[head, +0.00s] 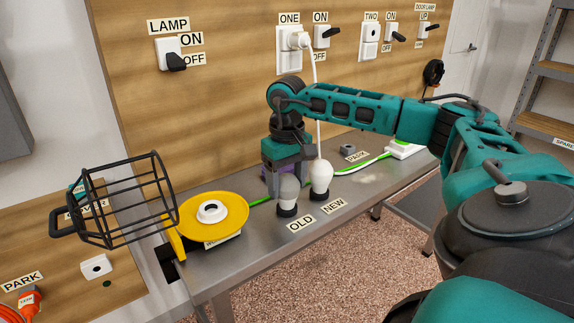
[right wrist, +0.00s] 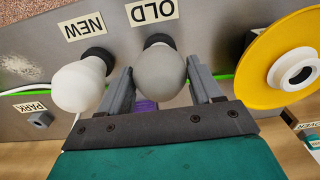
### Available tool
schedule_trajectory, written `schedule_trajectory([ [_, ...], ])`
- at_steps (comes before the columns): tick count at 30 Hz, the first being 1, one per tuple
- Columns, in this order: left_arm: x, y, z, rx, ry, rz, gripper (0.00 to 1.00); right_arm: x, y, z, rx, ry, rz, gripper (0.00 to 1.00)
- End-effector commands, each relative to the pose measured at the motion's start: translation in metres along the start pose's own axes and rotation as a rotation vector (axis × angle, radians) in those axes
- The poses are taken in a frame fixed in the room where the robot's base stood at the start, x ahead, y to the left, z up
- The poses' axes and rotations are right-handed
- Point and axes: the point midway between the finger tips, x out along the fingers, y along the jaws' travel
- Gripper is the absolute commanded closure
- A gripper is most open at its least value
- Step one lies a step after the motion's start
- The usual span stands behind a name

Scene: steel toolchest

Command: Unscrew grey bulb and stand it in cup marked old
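The grey bulb (head: 289,188) stands upright, base down, in the dark cup (head: 287,210) by the OLD label (head: 301,225). My right gripper (right wrist: 160,80) points down over it, with one finger on each side of the bulb (right wrist: 160,70). The fingers look spread slightly wider than the bulb; contact is hard to tell. A white bulb (head: 321,177) stands in the cup by the NEW label, right beside it. The yellow lamp dish (head: 228,216) has an empty white socket (head: 211,211) in its middle. My left gripper is not in view.
A black wire cage (head: 125,200) stands swung out left of the yellow dish. A white plug with a cord (head: 298,41) sits in socket ONE. The lamp switch (head: 172,56) is on the wooden wall. A green cable runs along the steel bench (head: 350,185) behind the cups.

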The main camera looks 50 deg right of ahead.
Motion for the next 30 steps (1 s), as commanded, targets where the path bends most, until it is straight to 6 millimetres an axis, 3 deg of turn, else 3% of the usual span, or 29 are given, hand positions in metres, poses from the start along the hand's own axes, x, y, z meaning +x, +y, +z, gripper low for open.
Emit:
schedule_trajectory([
  [8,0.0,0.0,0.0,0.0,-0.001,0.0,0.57,-0.001,0.0,0.0,0.0,0.001,0.0,0.09],
  [18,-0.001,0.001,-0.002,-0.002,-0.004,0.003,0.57,-0.003,0.0,0.0,0.0,0.001,0.0,0.09],
  [23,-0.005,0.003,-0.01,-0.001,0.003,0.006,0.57,-0.031,0.0,-0.001,0.0,0.005,-0.001,0.09],
  [30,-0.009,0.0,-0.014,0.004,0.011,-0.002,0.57,-0.087,-0.001,-0.001,-0.001,0.005,-0.003,0.09],
])
